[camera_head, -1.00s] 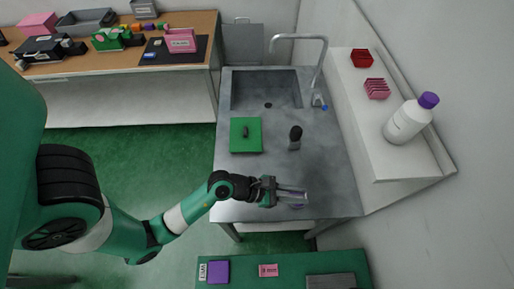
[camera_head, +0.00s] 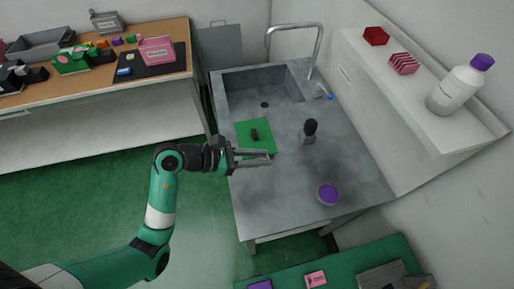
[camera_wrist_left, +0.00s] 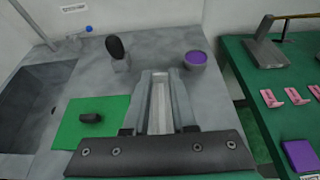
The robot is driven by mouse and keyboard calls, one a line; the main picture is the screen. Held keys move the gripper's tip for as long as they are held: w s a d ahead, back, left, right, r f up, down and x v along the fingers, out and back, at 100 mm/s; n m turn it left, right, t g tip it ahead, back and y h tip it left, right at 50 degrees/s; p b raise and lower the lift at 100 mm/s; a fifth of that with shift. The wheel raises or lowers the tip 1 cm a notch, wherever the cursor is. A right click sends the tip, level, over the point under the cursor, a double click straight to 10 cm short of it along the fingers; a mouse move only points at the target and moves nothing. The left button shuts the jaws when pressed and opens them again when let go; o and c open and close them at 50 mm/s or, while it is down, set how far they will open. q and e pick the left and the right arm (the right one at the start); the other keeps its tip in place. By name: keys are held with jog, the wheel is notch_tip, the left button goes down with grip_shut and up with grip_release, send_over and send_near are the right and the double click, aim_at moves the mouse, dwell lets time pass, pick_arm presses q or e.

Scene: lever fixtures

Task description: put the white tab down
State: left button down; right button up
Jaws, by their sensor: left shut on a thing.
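My left gripper (camera_head: 270,156) is over the left part of the grey steel counter (camera_head: 290,185), beside the near right edge of the green plate (camera_head: 264,131). It also shows in the left wrist view (camera_wrist_left: 160,76). Its fingers are close together around a pale, narrow strip (camera_wrist_left: 161,106), which looks like the white tab; most of it is hidden between the fingers. The height above the counter is hard to judge. My right gripper is not in view.
A bowl with purple inside (camera_head: 328,194) sits near the front right. The sink (camera_head: 262,88) is behind. The counter's front middle is clear.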

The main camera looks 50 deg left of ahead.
pick_arm(q)
jog(key=w+a+f+b, duration=0.3)
jog(key=w+a+f, duration=0.1)
jog(key=w+a, duration=0.15)
jog(key=b, duration=0.3)
send_over(262, 148)
jog(key=f, duration=0.4)
jog(key=shift+s+d+f, duration=0.2)
jog(key=shift+s+d, duration=0.05)
jog(key=shift+s, duration=0.1)
jog(key=shift+w+a, duration=0.15)
jog(key=shift+w+a+f, duration=0.1)
jog(key=shift+f, duration=0.3)
notch_tip(262, 148, down, 3)
jog(key=shift+f+b, duration=0.1)
jog(key=shift+b, duration=0.8)
jog(key=shift+w, duration=0.1)
